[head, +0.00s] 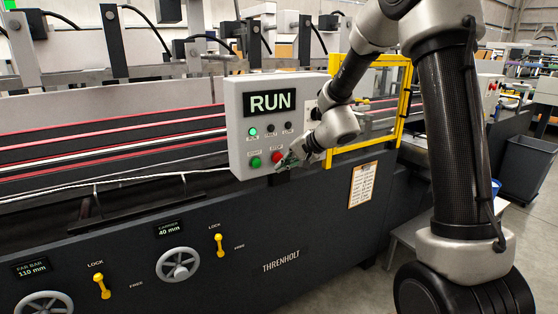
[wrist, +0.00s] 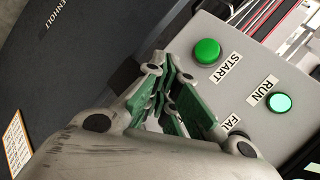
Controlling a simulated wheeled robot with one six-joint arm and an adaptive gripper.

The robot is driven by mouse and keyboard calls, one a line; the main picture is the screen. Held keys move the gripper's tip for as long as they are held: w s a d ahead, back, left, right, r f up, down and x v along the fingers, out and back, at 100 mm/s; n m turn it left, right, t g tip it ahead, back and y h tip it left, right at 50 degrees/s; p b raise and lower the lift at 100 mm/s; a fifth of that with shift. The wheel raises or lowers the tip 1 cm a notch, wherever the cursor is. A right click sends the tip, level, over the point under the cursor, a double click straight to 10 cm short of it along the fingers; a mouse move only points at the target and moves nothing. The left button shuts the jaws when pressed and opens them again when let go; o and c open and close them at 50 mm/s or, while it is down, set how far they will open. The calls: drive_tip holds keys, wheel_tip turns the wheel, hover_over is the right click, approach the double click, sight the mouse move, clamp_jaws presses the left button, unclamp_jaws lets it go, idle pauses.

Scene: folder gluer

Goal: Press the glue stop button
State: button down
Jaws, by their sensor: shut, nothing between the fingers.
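A grey control box (head: 240,130) with a RUN display (head: 270,102) stands on the machine's side. On its lower face are a green START button (head: 255,162) and a red button (head: 277,156) labelled STOP. My gripper (head: 283,163) is shut and empty, with its fingertips at the red button's lower right. I cannot tell whether they touch it. In the wrist view the green START button (wrist: 207,51) is clear of the fingertips (wrist: 168,72). The red button is hidden there behind my gripper.
A lit green RUN lamp (head: 253,132) sits above START, beside dark FAULT and LOW lamps. A yellow guard frame (head: 402,105) stands right of the box. Yellow lock levers (head: 219,244) and handwheels (head: 179,264) are on the dark panel below. A notice (head: 362,185) hangs at the right.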

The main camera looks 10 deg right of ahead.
idle(0.7)
drive_tip(key=shift+w+a, duration=0.1)
drive_tip(key=shift+w, duration=0.3)
drive_tip(key=shift+w+a, duration=0.15)
drive_tip(key=shift+w, duration=0.3)
idle(0.6)
drive_tip(key=shift+s, duration=0.1)
drive_tip(key=shift+s+d, duration=0.25)
drive_tip(key=shift+s, duration=0.55)
drive_tip(key=s, duration=0.1)
drive_tip(key=s+d, duration=0.1)
drive_tip(key=s, duration=0.2)
drive_tip(key=shift+s+d, duration=0.3)
drive_tip(key=shift+s, duration=0.05)
